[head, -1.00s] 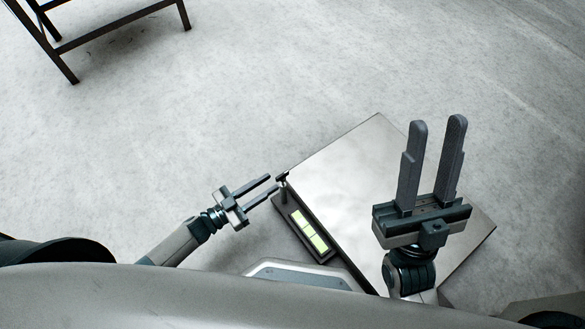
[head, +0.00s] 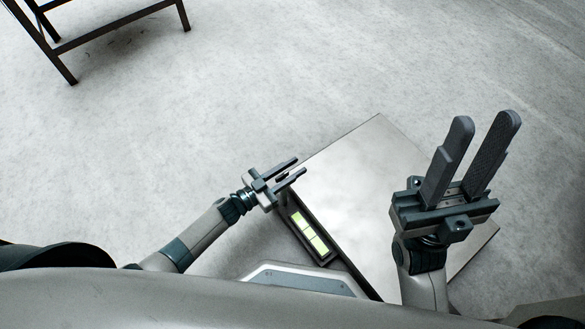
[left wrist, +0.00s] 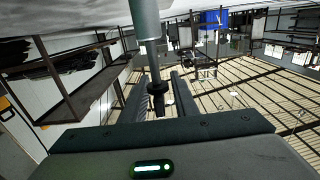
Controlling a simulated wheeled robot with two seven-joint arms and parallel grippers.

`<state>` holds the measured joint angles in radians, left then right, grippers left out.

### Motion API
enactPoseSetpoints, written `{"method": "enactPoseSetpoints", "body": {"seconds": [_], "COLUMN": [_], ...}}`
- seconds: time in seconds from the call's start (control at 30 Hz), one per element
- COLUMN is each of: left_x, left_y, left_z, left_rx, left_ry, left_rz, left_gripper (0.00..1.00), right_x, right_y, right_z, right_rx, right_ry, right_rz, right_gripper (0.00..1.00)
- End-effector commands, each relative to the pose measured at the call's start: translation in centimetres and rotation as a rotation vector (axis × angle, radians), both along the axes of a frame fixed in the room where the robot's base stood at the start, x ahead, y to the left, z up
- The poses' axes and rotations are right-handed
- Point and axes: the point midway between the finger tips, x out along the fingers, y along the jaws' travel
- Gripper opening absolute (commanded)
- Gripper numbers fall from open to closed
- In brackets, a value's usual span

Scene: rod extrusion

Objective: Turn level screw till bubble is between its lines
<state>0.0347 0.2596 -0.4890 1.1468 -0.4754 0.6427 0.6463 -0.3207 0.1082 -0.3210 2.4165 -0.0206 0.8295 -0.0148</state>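A steel plate (head: 365,180) lies low in front of me. A level vial (head: 310,232) glows yellow-green on its left edge, with dark lines across; I cannot make out the bubble. The level screw's dark head (head: 283,178) is mostly hidden by my left gripper (head: 301,166). In the left wrist view, the screw's thin shaft and dark collar (left wrist: 157,88) stand between the fingers of my left gripper (left wrist: 157,92), with gaps beside them. My left gripper is open around the screw. My right gripper (head: 490,118) is open and empty above the plate's right side.
A dark metal frame (head: 115,38) stands at the far upper left. The grey floor around the plate is otherwise clear. The left wrist view shows shelving (left wrist: 85,85) on the left.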

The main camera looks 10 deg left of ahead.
Motion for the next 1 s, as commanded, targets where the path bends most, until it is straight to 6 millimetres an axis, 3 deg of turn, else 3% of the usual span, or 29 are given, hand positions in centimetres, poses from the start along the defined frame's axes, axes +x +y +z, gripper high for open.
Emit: {"method": "enactPoseSetpoints", "body": {"seconds": [0.07, 0.17, 0.67, 1.0], "left_x": [0.0, 0.0, -0.1, -0.6], "left_y": [0.0, 0.0, 0.0, -0.4], "left_z": [0.0, 0.0, -0.1, -0.2], "left_rx": [0.000, 0.000, 0.003, 0.005], "left_ry": [0.000, 0.000, 0.000, -0.003], "left_rz": [0.000, 0.000, -0.051, -0.255], "left_gripper": [0.22, 0.00, 0.00, 0.00], "right_x": [0.0, 0.0, -0.3, -1.1], "right_y": [0.0, 0.1, 0.1, -0.7], "right_z": [0.0, 0.0, -0.4, 0.1], "right_rx": [-0.002, -0.003, 0.000, 0.019], "right_ry": [0.001, 0.003, -0.002, -0.107], "right_rz": [0.001, 0.005, 0.007, -0.005], "right_gripper": [0.31, 0.31, 0.31, 0.31]}}
